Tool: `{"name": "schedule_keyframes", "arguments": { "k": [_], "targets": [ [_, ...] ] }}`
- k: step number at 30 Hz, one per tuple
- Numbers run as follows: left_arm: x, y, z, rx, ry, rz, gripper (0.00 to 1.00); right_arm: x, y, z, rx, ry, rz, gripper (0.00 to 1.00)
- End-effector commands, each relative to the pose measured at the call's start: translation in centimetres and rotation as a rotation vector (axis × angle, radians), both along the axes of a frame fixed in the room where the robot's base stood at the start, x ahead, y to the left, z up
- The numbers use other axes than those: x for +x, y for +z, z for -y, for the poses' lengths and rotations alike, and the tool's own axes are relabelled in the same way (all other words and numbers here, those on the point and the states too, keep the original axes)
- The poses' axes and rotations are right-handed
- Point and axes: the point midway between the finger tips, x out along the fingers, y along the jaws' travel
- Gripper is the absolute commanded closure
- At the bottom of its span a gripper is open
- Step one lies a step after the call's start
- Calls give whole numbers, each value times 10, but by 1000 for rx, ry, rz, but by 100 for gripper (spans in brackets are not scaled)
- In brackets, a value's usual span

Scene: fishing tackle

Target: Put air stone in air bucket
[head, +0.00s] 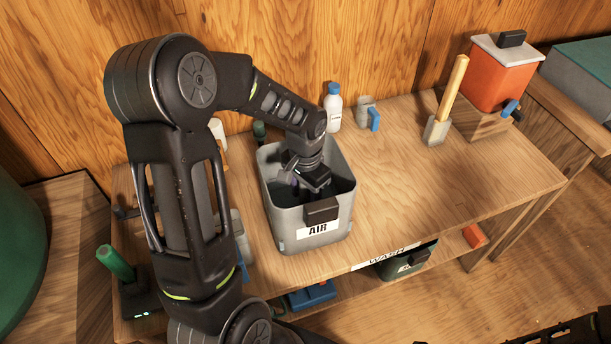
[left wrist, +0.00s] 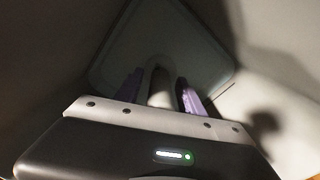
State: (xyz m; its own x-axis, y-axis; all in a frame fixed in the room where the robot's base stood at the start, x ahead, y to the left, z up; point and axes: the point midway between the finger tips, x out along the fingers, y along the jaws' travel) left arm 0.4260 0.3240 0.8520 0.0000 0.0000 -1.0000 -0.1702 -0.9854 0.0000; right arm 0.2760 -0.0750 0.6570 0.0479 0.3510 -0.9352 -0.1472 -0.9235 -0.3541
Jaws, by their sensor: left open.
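The air bucket (head: 284,222) is a grey open tub with an AIR label and a black clip on its front rim. My left gripper (head: 296,189) reaches down inside it, its fingertips partly hidden by the wall and clip. In the left wrist view, the gripper (left wrist: 160,92) has its purple-tipped fingers apart. A pale, rounded cylinder, apparently the air stone (left wrist: 160,88), stands between them, with gaps visible on both sides. The dark bucket floor (left wrist: 205,62) lies beyond it. Whether the stone touches the floor is unclear. The stone cannot be made out in the head view.
A white bottle (head: 333,108) with a blue cap stands behind the bucket. A holder with a wooden handle (head: 453,88) and an orange box (head: 497,80) stand at the right. The table's middle right is clear. A dark WASH container (head: 400,266) sits below the front edge.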

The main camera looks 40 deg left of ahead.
Motion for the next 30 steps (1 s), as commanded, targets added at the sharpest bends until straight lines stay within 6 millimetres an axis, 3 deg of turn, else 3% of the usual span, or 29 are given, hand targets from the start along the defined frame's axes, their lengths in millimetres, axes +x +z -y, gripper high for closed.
{"name": "schedule_keyframes", "arguments": {
  "k": [15, 21, 30],
  "targets": [
    [1, 97, 0, 0, -1, 3, 53, 1, -6, 0, 2, 0, 3, 64],
    [0, 110, 0, -1, -1, 0, 53, 1, -6, 0, 2, 1, 3, 64],
    [0, 110, 0, -1, -1, 0, 53, 1, -6, 0, 2, 0, 3, 64]
  ]
}}
